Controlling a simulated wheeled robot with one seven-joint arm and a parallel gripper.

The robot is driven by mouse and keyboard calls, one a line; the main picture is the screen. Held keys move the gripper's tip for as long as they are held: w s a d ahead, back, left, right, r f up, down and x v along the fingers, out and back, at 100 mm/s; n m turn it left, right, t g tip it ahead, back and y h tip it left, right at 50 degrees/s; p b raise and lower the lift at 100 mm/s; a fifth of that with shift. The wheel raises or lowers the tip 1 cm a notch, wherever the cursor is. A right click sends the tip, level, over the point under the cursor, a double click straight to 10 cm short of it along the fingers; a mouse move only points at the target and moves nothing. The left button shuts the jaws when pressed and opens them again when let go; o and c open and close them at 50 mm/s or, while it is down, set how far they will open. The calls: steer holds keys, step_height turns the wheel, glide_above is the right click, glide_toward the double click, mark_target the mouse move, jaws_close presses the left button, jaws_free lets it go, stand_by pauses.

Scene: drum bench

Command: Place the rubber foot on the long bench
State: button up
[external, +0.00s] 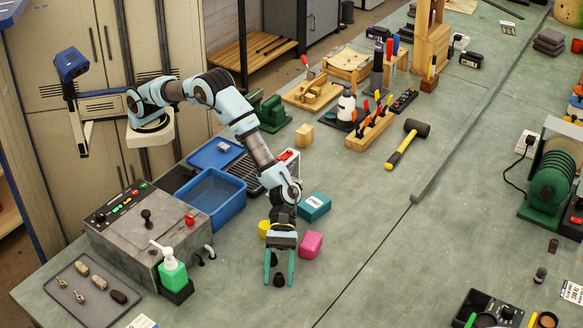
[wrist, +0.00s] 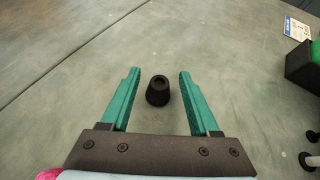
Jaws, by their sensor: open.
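The rubber foot (wrist: 158,91) is a small black tapered piece with a round hollow top. It stands upright on the green-grey long bench (wrist: 90,60). My gripper is open with teal fingers apart. In the external view my gripper (external: 279,284) points down near the front of the bench (external: 350,230), with the dark rubber foot (external: 279,280) showing between its fingers. I cannot tell the exact height gap.
A pink block (external: 310,245), a yellow piece (external: 264,228) and a teal box (external: 314,207) stand close behind my gripper. A green soap bottle (external: 173,273) and a grey control box (external: 150,235) stand to the left.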

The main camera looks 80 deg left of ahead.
steer(key=b+v, duration=0.2)
steer(key=v, duration=0.9)
steer(key=shift+w+a+r, duration=0.1)
steer(key=shift+a, duration=0.25)
